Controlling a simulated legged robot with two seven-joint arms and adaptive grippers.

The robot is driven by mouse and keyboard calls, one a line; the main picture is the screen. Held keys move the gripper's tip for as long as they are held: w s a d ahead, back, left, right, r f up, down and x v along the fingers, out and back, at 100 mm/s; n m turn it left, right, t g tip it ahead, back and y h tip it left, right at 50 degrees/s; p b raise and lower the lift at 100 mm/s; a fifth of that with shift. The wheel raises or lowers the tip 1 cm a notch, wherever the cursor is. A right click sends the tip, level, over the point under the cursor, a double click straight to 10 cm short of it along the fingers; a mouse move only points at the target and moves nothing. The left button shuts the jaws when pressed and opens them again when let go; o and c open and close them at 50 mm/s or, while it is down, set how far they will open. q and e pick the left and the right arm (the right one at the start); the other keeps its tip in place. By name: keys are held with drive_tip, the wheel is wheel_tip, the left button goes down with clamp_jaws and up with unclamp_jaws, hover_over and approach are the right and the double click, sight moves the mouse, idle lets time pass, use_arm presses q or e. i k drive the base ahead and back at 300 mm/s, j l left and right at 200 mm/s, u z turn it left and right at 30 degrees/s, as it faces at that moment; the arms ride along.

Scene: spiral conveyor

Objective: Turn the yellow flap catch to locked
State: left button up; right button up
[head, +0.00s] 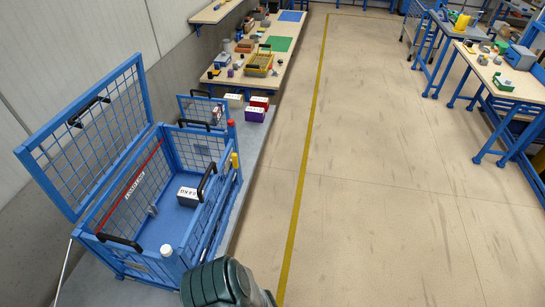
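A small yellow piece (235,159), which looks like the flap catch, stands at the right side of the blue mesh cage (178,262), near its far right corner post. It is too small to tell whether it is turned to locked. A red cap (231,123) sits on a post just behind it. A large mesh panel (90,130) of the cage stands swung up at the left. Neither gripper is in view. A dark green rounded part at the bottom edge looks like part of my own arm.
A grey box (187,196) lies inside the cage. A white round knob (166,249) is at the near corner. Red, white and purple boxes (254,114) stand beyond the cage. A workbench (222,80) runs along the wall.

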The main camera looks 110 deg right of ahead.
sight(234, 159)
drive_tip(key=z, duration=2.4)
